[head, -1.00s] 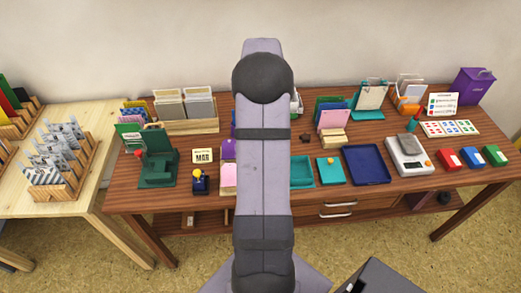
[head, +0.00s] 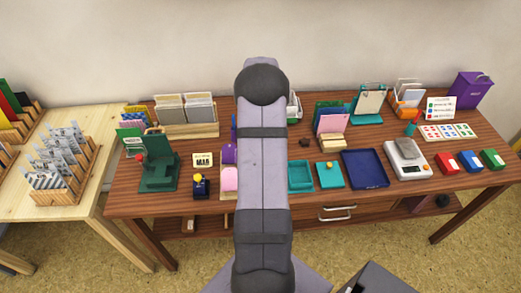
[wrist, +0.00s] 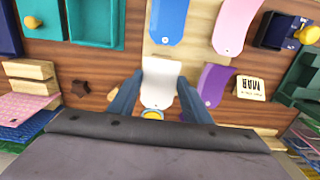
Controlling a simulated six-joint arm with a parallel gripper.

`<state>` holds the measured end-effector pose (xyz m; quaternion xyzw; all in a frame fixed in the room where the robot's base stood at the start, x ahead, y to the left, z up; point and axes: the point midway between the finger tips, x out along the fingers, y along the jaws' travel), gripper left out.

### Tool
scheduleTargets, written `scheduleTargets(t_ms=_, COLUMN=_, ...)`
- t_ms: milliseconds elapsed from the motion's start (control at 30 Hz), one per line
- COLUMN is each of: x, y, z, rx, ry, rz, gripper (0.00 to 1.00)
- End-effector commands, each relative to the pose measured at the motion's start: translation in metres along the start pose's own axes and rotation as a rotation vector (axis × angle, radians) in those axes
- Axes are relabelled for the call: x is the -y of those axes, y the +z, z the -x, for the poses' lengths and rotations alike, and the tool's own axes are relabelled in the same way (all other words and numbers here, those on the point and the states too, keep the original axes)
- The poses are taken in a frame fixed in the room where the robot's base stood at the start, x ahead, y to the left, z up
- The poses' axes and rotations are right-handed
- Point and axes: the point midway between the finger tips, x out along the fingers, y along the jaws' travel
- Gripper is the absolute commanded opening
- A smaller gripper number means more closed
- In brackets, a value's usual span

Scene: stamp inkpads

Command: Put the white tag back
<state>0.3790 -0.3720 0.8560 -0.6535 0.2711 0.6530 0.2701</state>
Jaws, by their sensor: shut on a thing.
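My gripper (wrist: 157,100) is shut on the white tag (wrist: 160,78), which lies between its two blue-grey fingers in the wrist view. The tag is over a pale wooden board (wrist: 190,60). I cannot tell whether it touches the board. A blue tag (wrist: 168,20) and a pink tag (wrist: 237,25) lie on the board, towards the top of the wrist view. A purple tag (wrist: 212,84) lies to the right of the white one. In the head view my arm hides the gripper and the white tag; the purple tag (head: 229,153) shows at the arm's left.
A teal tray (wrist: 97,43) and a dark star-shaped piece (wrist: 80,88) are left of my gripper in the wrist view.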

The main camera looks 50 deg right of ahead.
Motion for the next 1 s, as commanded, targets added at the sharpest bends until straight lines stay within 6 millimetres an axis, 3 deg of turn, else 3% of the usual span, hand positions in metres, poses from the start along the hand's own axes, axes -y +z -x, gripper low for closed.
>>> scheduleTargets(t_ms=167, x=0.0, y=0.001, z=-0.005, rx=0.002, ry=0.0, rz=0.0, gripper=0.2)
scheduleTargets(t_ms=467, x=0.0, y=0.001, z=-0.036, rx=0.002, ry=0.0, rz=0.0, gripper=0.2)
scheduleTargets(t_ms=867, x=0.0, y=0.0, z=-0.041, rx=0.0, ry=0.0, rz=0.0, gripper=0.2)
scheduleTargets(t_ms=900, x=0.0, y=0.0, z=-0.041, rx=0.0, ry=0.0, rz=0.0, gripper=0.46)
scheduleTargets(t_ms=967, x=0.0, y=0.0, z=-0.041, rx=0.0, ry=0.0, rz=0.0, gripper=0.61)
scheduleTargets(t_ms=1000, x=0.0, y=0.0, z=-0.041, rx=0.0, ry=0.0, rz=0.0, gripper=0.63)
